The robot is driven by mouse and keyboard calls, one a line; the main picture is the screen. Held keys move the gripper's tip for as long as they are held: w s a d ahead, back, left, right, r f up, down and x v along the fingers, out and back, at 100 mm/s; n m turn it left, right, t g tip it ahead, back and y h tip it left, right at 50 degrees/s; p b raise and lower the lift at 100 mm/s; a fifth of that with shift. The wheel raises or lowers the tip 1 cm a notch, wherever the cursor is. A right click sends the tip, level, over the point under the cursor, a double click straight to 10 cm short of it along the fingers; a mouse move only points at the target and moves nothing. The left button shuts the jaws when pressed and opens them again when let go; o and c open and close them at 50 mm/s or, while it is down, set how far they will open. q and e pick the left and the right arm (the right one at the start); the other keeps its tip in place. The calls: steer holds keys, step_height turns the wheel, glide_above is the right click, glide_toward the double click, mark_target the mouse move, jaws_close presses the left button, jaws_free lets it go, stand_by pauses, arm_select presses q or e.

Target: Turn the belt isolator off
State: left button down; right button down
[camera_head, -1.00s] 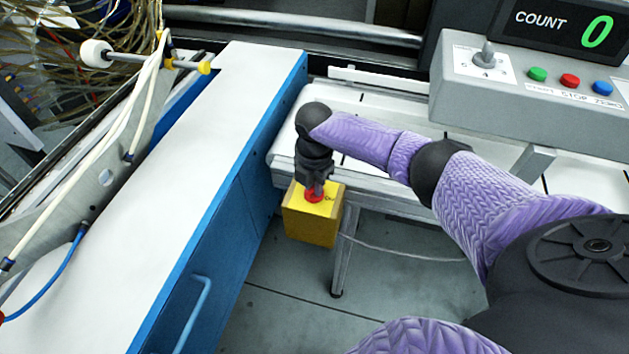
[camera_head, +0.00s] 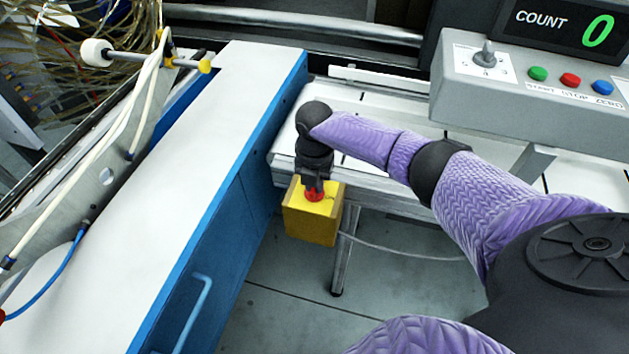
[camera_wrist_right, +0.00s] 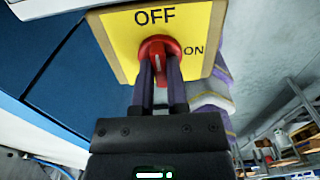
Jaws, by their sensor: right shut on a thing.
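The belt isolator is a yellow box (camera_head: 311,224) with a red rotary knob (camera_head: 315,196), mounted at the near end of the conveyor. In the right wrist view its yellow face (camera_wrist_right: 118,45) carries OFF at the top and ON at the right. My right gripper (camera_head: 314,187) points down at the box. In the wrist view its two fingers (camera_wrist_right: 160,75) are shut on either side of the red knob (camera_wrist_right: 158,46). The knob's bar lies between the fingers, roughly in line with the OFF word; the fingers hide part of it. My left gripper is not in view.
A white-topped blue cabinet (camera_head: 215,130) stands close left of the box. The white conveyor (camera_head: 365,100) lies behind my right arm. A grey control panel (camera_head: 540,95) with buttons, a selector and a counter reading 0 is at upper right. A cable (camera_head: 400,252) hangs below.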

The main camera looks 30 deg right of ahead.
steer(key=c, duration=0.6)
jaws_free()
steer(key=shift+c, duration=0.2)
step_height(320, 180, up, 10)
steer(key=p, duration=0.3)
steer(key=shift+p, duration=0.4)
